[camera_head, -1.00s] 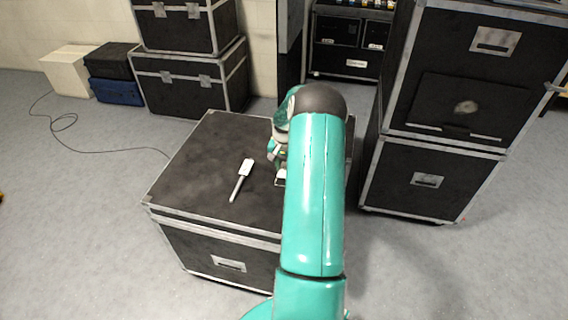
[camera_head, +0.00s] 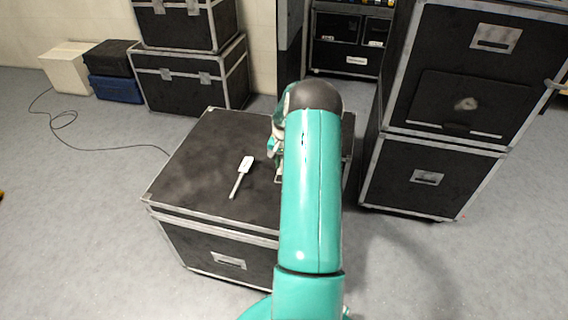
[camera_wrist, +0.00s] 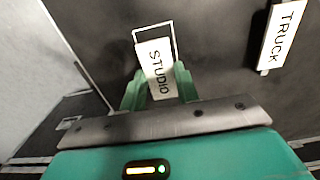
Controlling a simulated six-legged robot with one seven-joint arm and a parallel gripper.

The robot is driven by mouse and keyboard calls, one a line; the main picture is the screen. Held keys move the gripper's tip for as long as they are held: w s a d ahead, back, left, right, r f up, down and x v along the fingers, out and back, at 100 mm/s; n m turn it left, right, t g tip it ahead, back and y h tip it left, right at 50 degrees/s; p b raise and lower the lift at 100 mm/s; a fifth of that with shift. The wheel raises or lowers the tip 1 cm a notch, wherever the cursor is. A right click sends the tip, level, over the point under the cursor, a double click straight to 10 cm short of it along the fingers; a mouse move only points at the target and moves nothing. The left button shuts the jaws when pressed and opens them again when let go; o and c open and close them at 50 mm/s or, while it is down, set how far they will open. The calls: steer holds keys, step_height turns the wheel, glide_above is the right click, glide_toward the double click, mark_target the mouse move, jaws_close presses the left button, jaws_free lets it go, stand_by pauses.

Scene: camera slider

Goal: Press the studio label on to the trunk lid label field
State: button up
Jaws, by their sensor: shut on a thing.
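In the wrist view, the white studio label (camera_wrist: 158,68), with black STUDIO lettering, is held between the two green fingertips of my gripper (camera_wrist: 160,84). The label field is a thin white rectangular outline (camera_wrist: 153,27) on the dark trunk lid (camera_wrist: 215,60). The label overlaps much of the outline, whose far end shows beyond it. I cannot tell whether the label touches the lid. In the head view, my arm hides most of the gripper (camera_head: 279,176), low over the right part of the trunk lid (camera_head: 200,165).
A white TRUCK label (camera_wrist: 284,36) lies on the lid to the right in the wrist view; the head view shows it with a handle (camera_head: 242,174), left of my gripper. Tall black cases (camera_head: 425,180) stand close on the right. The lid's left part is clear.

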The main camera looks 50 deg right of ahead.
steer(key=shift+f, duration=0.15)
steer(key=shift+f, duration=1)
steer(key=shift+f, duration=0.3)
stand_by(0.5)
stand_by(1.0)
steer(key=o, duration=1)
steer(key=shift+c, duration=0.2)
